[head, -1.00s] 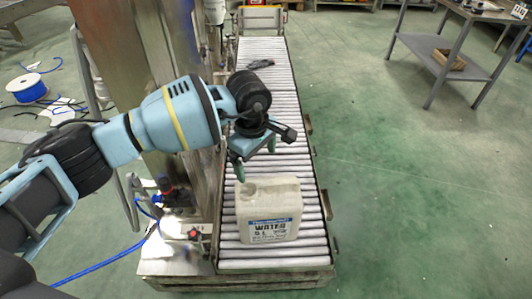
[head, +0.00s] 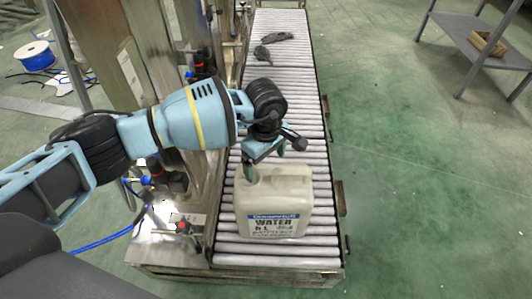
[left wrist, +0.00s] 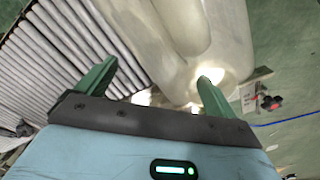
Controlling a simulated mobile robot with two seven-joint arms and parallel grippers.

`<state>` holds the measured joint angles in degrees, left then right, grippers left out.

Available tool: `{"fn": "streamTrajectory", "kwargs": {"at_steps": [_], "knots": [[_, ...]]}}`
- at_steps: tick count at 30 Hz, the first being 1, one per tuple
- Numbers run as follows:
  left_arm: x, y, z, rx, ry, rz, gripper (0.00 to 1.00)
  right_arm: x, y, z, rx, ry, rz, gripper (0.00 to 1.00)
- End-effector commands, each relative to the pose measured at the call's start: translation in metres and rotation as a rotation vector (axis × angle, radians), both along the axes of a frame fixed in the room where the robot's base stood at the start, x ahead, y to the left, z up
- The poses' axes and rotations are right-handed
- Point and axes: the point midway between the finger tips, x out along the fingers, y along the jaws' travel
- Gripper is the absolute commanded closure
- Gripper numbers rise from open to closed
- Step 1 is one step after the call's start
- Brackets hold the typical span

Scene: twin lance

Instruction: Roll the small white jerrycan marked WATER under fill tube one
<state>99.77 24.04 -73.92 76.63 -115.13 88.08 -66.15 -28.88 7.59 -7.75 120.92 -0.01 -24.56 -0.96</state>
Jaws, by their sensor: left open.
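The small white jerrycan (head: 290,190), with a blue-edged label reading WATER, stands upright near the front end of the roller conveyor (head: 235,250). My left gripper (head: 264,163) is open at the top back-left of the jerrycan, with one green finger beside its cap and handle area. In the left wrist view, the pale jerrycan (left wrist: 225,35) fills the top middle, just beyond the open gripper (left wrist: 155,80). Whether a finger touches it, I cannot tell. Fill tube one cannot be clearly made out. My right gripper is out of view.
A steel machine frame (head: 120,60) stands along the conveyor's left side. Two dark objects, one long (head: 279,37) and one short (head: 262,53), lie farther up the rollers. A grey table (head: 480,45) stands at upper right. The green floor right of the conveyor is clear.

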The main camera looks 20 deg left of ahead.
Motion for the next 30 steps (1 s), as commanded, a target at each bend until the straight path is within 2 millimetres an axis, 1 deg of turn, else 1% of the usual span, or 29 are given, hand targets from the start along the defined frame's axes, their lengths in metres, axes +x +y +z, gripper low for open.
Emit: {"fn": "streamTrajectory", "kwargs": {"at_steps": [1,3,9,14,21,23,30], "knots": [[0.0,0.0,-0.01,0.0,0.003,0.001,0.07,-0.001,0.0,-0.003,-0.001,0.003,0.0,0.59],[-0.001,0.0,-0.02,0.001,0.004,0.0,0.07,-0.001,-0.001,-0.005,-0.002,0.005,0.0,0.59],[0.0,0.0,-0.04,0.001,0.002,0.0,0.07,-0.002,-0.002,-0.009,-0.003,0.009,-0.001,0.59],[0.0,0.0,-0.046,-0.001,0.0,-0.001,0.07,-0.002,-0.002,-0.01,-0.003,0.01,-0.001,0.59],[0.0,0.0,-0.046,0.0,0.0,-0.001,0.07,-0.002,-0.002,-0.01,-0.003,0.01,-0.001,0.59],[0.0,0.0,-0.046,0.0,0.0,-0.001,0.13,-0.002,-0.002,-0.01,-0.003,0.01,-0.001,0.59],[0.0,0.0,-0.046,0.0,0.0,-0.001,0.45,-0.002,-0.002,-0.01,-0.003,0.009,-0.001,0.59]]}}
